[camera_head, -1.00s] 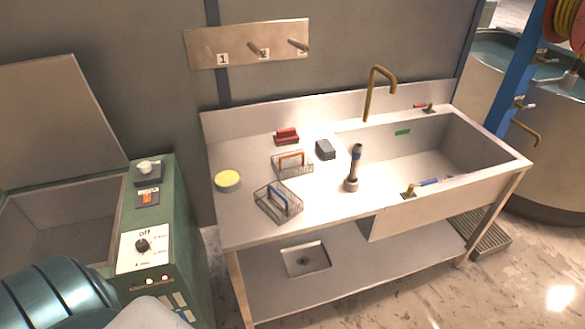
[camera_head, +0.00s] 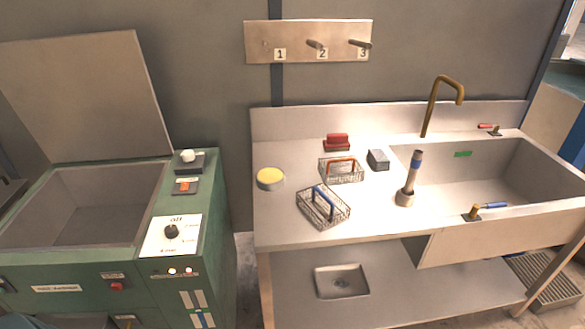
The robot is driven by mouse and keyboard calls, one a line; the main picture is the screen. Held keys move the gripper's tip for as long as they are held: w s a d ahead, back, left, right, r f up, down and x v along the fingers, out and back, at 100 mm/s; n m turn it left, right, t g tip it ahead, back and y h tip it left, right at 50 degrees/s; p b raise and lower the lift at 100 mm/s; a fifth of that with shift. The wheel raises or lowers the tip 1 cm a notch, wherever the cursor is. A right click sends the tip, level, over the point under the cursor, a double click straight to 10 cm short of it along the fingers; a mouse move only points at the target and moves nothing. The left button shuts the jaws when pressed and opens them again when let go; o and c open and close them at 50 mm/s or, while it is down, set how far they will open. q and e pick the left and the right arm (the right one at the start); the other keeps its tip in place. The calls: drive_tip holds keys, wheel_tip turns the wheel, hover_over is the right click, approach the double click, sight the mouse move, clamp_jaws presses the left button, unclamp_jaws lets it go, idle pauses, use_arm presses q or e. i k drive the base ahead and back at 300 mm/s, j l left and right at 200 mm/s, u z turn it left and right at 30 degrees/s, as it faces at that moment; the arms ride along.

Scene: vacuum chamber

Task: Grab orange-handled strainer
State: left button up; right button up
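The orange-handled strainer (camera_head: 341,171) is a small wire basket standing upright on the steel counter, toward the back. A similar wire basket with a blue handle (camera_head: 323,206) stands just in front of it and slightly left. Neither of my grippers is in view.
The steel counter (camera_head: 275,222) also holds a yellow-topped round tub (camera_head: 270,178), a red block (camera_head: 337,142), a dark grey block (camera_head: 378,160) and an upright blue-banded tool (camera_head: 408,185). A sink (camera_head: 500,180) is at right. A green machine (camera_head: 187,240) with a raised lid is at left.

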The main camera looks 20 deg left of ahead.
sight(327, 176)
drive_tip(key=i+l+u, duration=0.3)
drive_tip(key=l+u, duration=0.35)
drive_tip(key=i+l+u, duration=0.3)
drive_tip(key=l, duration=0.25)
drive_tip(key=l+u, duration=0.3)
drive_tip(key=l, duration=0.15)
drive_tip(key=k, duration=0.05)
